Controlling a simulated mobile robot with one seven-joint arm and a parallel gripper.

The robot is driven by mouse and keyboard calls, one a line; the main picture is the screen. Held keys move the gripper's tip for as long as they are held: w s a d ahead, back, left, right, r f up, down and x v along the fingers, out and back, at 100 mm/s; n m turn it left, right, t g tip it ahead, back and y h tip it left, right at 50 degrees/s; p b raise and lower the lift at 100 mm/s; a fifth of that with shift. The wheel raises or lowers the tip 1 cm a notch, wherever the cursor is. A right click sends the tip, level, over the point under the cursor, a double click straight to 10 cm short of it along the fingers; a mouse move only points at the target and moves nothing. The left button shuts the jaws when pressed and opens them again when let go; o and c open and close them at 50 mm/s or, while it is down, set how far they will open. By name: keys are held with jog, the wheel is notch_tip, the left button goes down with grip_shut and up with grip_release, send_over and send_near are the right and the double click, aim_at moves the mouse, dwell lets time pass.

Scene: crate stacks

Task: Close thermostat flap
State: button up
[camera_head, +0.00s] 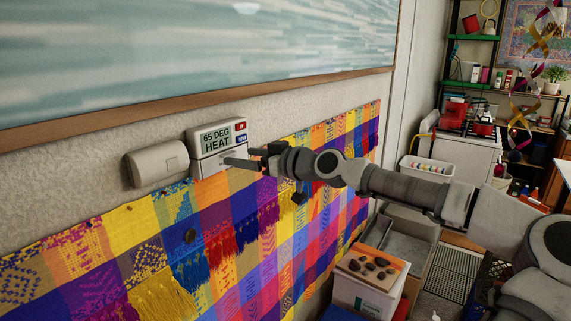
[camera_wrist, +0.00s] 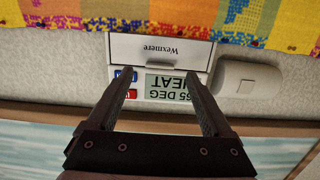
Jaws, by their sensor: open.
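The white thermostat (camera_head: 222,137) is on the wall; its display reads "65 DEG HEAT", with small red and blue buttons beside it. In the wrist view the thermostat (camera_wrist: 172,87) appears upside down. Its flap (camera_head: 207,166) is the panel under the display; in the wrist view the flap (camera_wrist: 150,49) reads "Wexmere" and has a small tab at its display-side edge. How far the flap stands out is hard to tell. My gripper (camera_head: 243,157) is open and empty in front of the thermostat. In the wrist view the gripper fingertips (camera_wrist: 161,74) flank the tab; contact is unclear.
A white rounded wall unit (camera_head: 155,164) is left of the thermostat. A colourful woven hanging (camera_head: 240,235) covers the wall below, and a wood-framed picture (camera_head: 190,60) hangs above. Crates (camera_head: 362,296) and shelves (camera_head: 480,85) stand at the right.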

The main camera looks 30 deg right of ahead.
jog(key=b+v, duration=0.1)
jog(key=v, duration=1.3)
jog(key=shift+b, duration=0.4)
